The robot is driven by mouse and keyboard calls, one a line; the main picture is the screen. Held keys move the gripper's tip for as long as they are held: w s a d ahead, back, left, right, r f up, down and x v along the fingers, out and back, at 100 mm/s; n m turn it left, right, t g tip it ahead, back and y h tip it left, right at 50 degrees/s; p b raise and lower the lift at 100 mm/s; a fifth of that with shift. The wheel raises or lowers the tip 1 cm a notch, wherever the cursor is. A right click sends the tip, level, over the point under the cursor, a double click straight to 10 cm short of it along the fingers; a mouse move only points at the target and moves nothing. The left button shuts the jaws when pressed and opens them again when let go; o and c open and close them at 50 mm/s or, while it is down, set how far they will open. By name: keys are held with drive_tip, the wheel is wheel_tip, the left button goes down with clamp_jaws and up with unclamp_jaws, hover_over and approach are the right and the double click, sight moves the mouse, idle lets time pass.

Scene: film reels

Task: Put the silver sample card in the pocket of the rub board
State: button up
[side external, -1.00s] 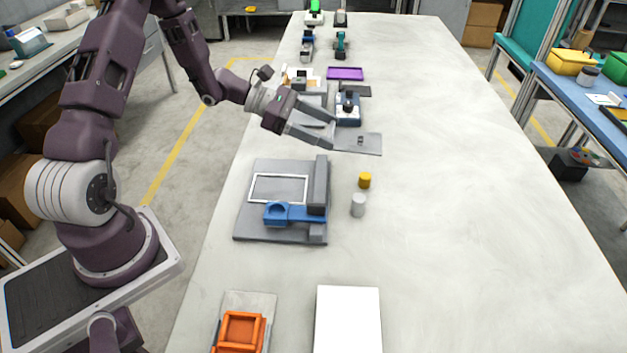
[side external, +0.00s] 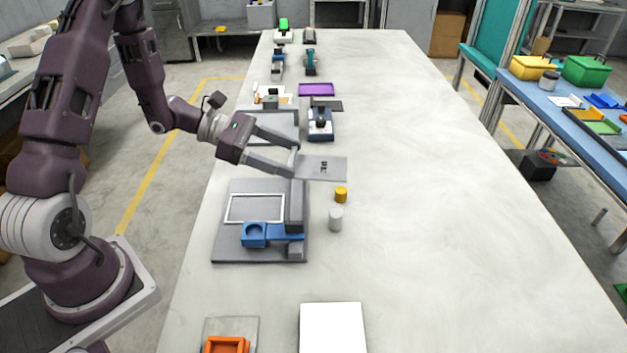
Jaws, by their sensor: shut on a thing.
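My gripper (side external: 294,162) is shut on the silver sample card (side external: 335,168), a thin grey plate with a small dark mark near its middle. The card sticks out to the right of the fingertips and appears held above the table. The rub board (side external: 226,244) is a grey slab on the table, nearer the camera and to the left of the card. Its pocket (side external: 255,208) shows as a white-outlined rectangle and looks empty. A blue ring-ended part (side external: 272,234) and a raised grey rail (side external: 295,205) sit on the board. The fingertips are just beyond the rail's far end.
A yellow cylinder (side external: 341,194) and a white cylinder (side external: 336,218) stand right of the board. A blue and grey device (side external: 320,124) and a purple tray (side external: 316,90) are behind the gripper. A white block (side external: 333,328) and orange tray (side external: 226,346) are in front. The table's right is clear.

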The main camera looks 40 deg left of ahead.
drive_tip(key=w+f+n+t+y, duration=0.1)
drive_tip(key=w+f, duration=0.2)
drive_tip(key=w, duration=0.8)
drive_tip(key=w+f, duration=0.3)
drive_tip(key=w, duration=0.8)
drive_tip(key=f, duration=0.6)
drive_tip(key=a+f, duration=0.1)
drive_tip(key=f, duration=0.2)
drive_tip(key=shift+w+f, duration=0.15)
drive_tip(key=shift+w, duration=0.25)
drive_tip(key=o, duration=1.6)
drive_tip(key=shift+f, duration=0.15)
drive_tip(key=shift+o, duration=0.2)
